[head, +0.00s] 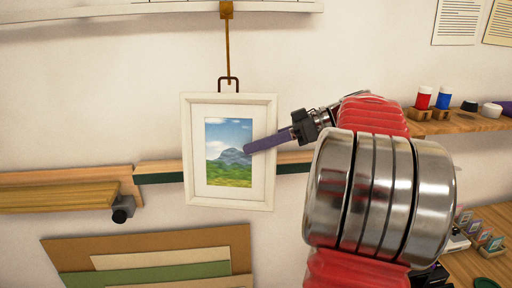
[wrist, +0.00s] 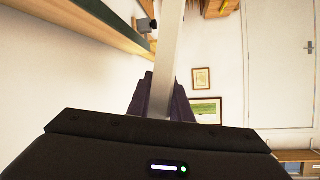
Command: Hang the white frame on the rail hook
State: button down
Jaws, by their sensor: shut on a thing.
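The white frame (head: 200,108), holding a mountain landscape print, is upright against or close to the wall in the head view. My gripper (head: 249,149) reaches in from the right and is shut on it, one finger lying across the front. The wrist view shows the frame edge-on (wrist: 172,55) between the fingers (wrist: 164,102). A dark hanger loop (head: 220,83) stands up from the frame's top. A thin brass hook rod (head: 228,50) hangs from the white rail (head: 150,9), its lower end overlapping the loop. I cannot tell whether the hook bears it.
A wooden ledge with a dark green front (head: 160,178) runs behind the frame. A second wooden ledge (head: 60,195) is at left. Flat boards (head: 150,262) lean below. A small shelf with jars (head: 460,122) is at right. The wall left of the frame is clear.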

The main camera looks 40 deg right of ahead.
jog(key=shift+w+d+f, duration=0.1)
jog(key=shift+w+d, duration=0.45)
jog(key=shift+w, duration=0.25)
jog(key=shift+w+d, duration=0.5)
jog(key=shift+w, duration=0.25)
jog(key=shift+w+d+f, duration=0.4)
jog(key=shift+w+f, duration=0.1)
jog(key=shift+w, duration=0.05)
jog(key=c, duration=1.5)
grip_release()
jog(key=shift+f, duration=0.1)
jog(key=shift+c, duration=0.2)
jog(key=shift+d, duration=0.1)
